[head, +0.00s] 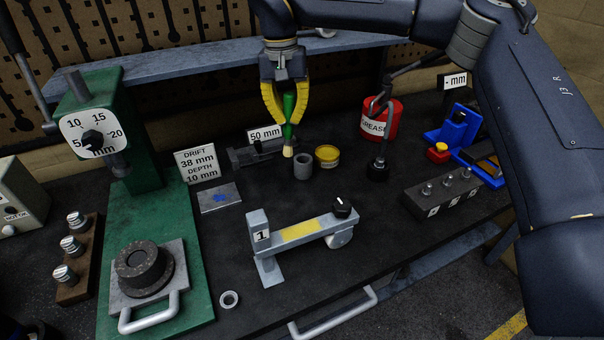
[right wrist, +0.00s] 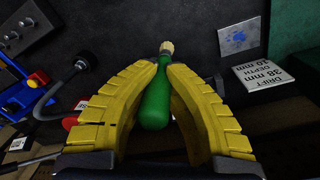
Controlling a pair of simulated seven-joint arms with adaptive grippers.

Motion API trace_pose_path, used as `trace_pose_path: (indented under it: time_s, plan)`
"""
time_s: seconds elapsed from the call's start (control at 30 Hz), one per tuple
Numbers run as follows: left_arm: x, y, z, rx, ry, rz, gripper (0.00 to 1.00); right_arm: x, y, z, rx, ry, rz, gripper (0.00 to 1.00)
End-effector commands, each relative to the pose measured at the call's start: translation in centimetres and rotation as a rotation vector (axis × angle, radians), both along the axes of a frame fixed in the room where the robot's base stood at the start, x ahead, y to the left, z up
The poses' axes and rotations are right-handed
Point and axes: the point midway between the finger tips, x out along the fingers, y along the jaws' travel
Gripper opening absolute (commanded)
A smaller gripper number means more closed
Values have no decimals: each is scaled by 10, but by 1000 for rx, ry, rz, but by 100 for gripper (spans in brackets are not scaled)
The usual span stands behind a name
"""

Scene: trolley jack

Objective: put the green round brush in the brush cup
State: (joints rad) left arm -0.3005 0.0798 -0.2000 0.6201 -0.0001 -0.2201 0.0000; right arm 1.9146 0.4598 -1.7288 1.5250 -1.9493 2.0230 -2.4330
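The green round brush (head: 289,107) hangs upright in my right gripper (head: 287,120), with its pale bristle end down. The yellow fingers are shut on it, and it also shows between them in the right wrist view (right wrist: 156,100). The grey round cup (head: 303,166), which looks like the brush cup, stands on the bench just right of the bristles in the head view. The brush appears above the bench and apart from the cup; the exact height is hard to tell. The cup cannot be made out in the right wrist view. My left gripper is not in view.
A yellow tin (head: 327,156) stands right beside the cup. A grey vise-like tool (head: 250,154) is to its left, and a red grease can (head: 381,119) behind right. The grey jack (head: 300,233) lies in front. Bench between jack and cup is clear.

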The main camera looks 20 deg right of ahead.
Motion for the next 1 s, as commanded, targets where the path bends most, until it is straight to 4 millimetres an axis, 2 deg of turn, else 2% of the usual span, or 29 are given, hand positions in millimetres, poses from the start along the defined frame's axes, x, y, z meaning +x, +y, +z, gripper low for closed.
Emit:
trace_pose_path:
  time_s: [0.03,0.2,0.5,0.8,0.9,1.0]
  plan:
    - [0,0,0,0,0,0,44,14,-2,1,-2,-1,-35,0]
    - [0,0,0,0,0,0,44,54,-16,4,-11,3,-137,0]
    - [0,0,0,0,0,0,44,102,-49,16,-24,8,-277,0]
    - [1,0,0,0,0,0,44,118,-74,25,-37,18,-327,0]
    - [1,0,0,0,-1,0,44,116,-74,19,-48,24,-305,0]
    - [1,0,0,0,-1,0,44,116,-74,3,-53,29,-299,0]
